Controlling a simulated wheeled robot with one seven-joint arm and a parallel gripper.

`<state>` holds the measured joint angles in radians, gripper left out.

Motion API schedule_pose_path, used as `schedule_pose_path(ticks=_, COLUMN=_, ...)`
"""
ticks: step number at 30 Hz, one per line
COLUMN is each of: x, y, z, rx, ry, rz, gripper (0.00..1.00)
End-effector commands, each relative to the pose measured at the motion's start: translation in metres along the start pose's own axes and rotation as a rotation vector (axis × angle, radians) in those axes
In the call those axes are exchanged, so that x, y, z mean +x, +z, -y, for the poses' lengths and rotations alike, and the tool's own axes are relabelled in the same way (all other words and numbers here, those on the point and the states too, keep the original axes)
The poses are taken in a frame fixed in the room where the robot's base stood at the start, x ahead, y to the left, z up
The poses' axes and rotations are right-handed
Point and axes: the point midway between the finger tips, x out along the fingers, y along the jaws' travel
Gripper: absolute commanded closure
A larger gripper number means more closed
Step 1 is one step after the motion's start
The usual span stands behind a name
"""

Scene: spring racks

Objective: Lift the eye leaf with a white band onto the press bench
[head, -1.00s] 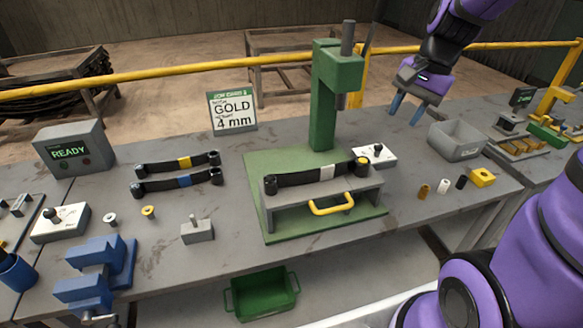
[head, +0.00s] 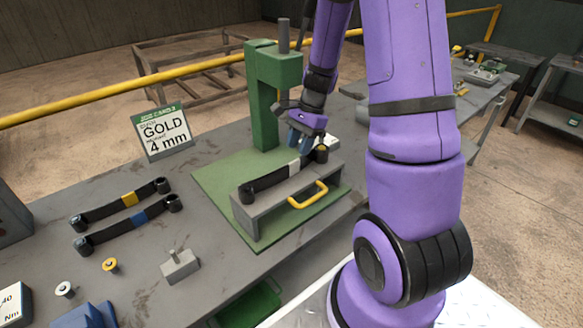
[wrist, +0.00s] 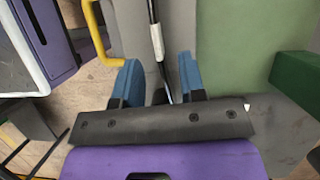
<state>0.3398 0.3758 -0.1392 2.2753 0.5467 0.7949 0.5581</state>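The eye leaf with a white band (head: 272,178) is a dark bar with an eye at each end. It lies along the top of a grey stand (head: 265,208) with a yellow handle, on the green base plate of the press (head: 262,100). My gripper (head: 305,143) is just above the leaf's right part, near the white band. In the wrist view my gripper (wrist: 159,68) is open, with a blue finger on each side of the leaf (wrist: 157,42). The fingers look apart from it. The leaf's lower end is hidden behind my gripper body.
Leaves with a yellow band (head: 118,203) and a blue band (head: 126,225) lie at left. A sign (head: 163,131) reads GOLD 4 mm. A small grey block (head: 180,265) and bushings (head: 110,265) stand in front. The press column is close behind my gripper.

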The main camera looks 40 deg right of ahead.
Motion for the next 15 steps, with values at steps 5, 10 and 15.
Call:
schedule_pose_path(ticks=5, x=0.011, y=0.000, z=-0.001, rx=0.000, ry=0.001, rz=0.000, gripper=0.63)
schedule_pose_path(ticks=10, x=0.030, y=-0.001, z=-0.002, rx=0.001, ry=0.003, rz=0.001, gripper=0.63)
schedule_pose_path(ticks=15, x=0.053, y=-0.002, z=-0.003, rx=0.000, ry=0.002, rz=0.001, gripper=0.63)
